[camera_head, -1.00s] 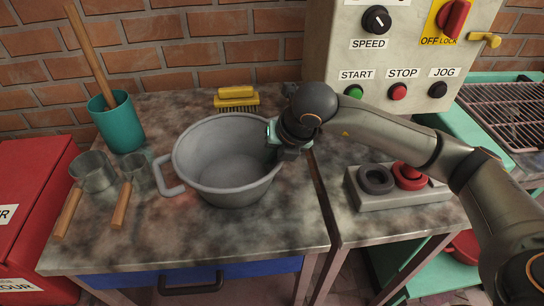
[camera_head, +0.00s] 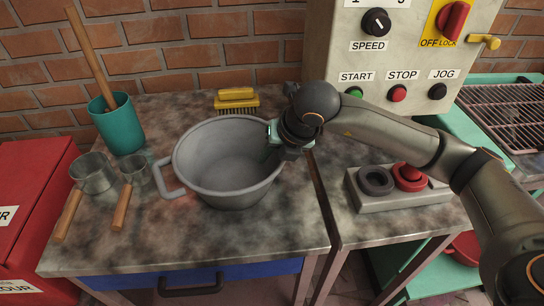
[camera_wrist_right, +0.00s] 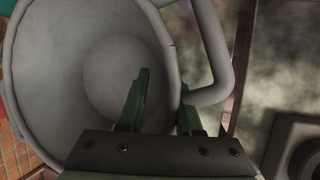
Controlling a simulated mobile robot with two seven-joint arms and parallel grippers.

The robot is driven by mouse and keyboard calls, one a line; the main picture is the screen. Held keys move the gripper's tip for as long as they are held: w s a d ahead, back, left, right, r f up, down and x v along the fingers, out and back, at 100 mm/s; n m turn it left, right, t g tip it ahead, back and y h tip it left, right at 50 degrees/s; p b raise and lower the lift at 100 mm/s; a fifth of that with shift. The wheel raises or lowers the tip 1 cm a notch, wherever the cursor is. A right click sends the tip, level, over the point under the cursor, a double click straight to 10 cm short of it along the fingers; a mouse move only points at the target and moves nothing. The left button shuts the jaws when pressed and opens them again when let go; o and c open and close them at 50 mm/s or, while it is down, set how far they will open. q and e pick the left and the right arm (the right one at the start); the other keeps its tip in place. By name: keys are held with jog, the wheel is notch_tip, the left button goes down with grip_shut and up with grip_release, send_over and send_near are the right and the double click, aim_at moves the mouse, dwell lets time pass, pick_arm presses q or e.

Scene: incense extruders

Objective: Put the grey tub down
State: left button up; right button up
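The grey tub (camera_head: 225,193) is upright over the middle of the left worktop (camera_head: 110,245), with one side handle toward the left. It is empty inside; its underside is hidden, so I cannot tell whether it touches the top. My right gripper (camera_head: 275,135) is at its right rim. In the right wrist view the gripper (camera_wrist_right: 163,115) has one green finger inside the tub (camera_wrist_right: 60,60) and the other outside, beside a handle, with the wall between them. It looks shut on the wall. My left gripper is not in view.
A teal pot (camera_head: 120,128) with a wooden stick and two metal scoops (camera_head: 93,178) stand left of the tub. A yellow brush (camera_head: 237,98) lies behind it. A button box (camera_head: 395,195) is to the right, below the control panel (camera_head: 420,55). The front of the worktop is clear.

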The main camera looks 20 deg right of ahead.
jog(key=p+v, duration=0.1)
jog(key=v, duration=1)
jog(key=shift+s, duration=0.15)
